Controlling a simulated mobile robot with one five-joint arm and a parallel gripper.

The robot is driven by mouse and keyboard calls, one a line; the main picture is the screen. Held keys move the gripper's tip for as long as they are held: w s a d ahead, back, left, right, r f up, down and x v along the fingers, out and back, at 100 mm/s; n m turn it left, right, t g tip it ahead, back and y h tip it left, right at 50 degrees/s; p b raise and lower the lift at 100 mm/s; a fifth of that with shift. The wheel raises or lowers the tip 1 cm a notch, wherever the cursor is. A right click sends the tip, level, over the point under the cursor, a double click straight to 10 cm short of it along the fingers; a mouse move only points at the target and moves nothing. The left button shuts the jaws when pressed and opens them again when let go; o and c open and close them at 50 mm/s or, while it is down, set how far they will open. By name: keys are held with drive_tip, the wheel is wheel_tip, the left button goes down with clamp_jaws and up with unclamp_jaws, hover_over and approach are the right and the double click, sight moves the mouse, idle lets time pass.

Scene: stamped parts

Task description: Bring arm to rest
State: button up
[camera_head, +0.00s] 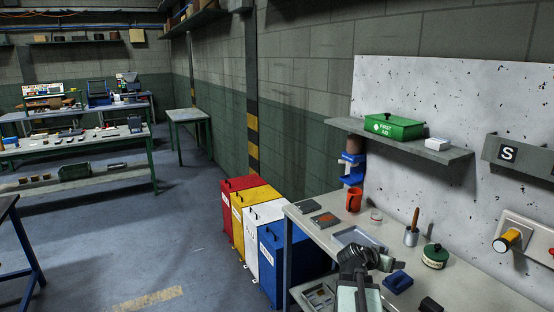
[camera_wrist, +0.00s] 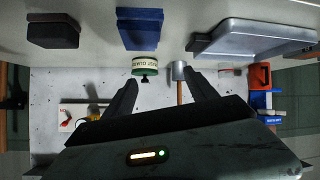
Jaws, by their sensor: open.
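My arm reaches over the workbench (camera_head: 455,283) at the lower right of the head view, with the dark gripper (camera_head: 368,258) in front of the grey tray (camera_head: 345,234). In the wrist view, which looks upside down, the two fingers of my gripper (camera_wrist: 160,84) stand well apart with nothing between them. A blue block (camera_head: 398,282) lies on the bench right of the gripper, and it also shows in the wrist view (camera_wrist: 140,28). The grey tray shows there too (camera_wrist: 255,36). The rest of my arm is mostly out of frame.
A shelf (camera_head: 440,154) with a green first-aid box (camera_head: 395,126) hangs above. Coloured bins (camera_head: 283,265) stand left. Open floor lies further left.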

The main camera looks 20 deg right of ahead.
drive_tip(key=w+a+f+n+y, duration=0.2)
drive_tip(key=w+a+f, duration=0.1)
drive_tip(key=a, duration=0.7)
drive_tip(key=w+a+f+n+y, duration=0.3)
drive_tip(key=a, duration=0.6)
drive_tip(key=w+a+f+n+y, duration=0.2)
drive_tip(key=a+f, duration=0.1)
drive_tip(key=a, duration=0.7)
drive_tip(key=s+a+f+n+g+y, duration=0.1)
drive_tip(key=a+n+y, duration=0.1)
drive_tip(key=a, duration=0.9)
drive_tip(key=s+a+n+y, duration=0.1)
drive_tip(key=a+n, duration=0.3)
drive_tip(key=a, duration=0.7)
drive_tip(key=shift+s+a+f+n+g+y+p, duration=0.3)
drive_tip(key=shift+a+f+g+y+p, duration=0.1)
drive_tip(key=shift+y, duration=0.5)
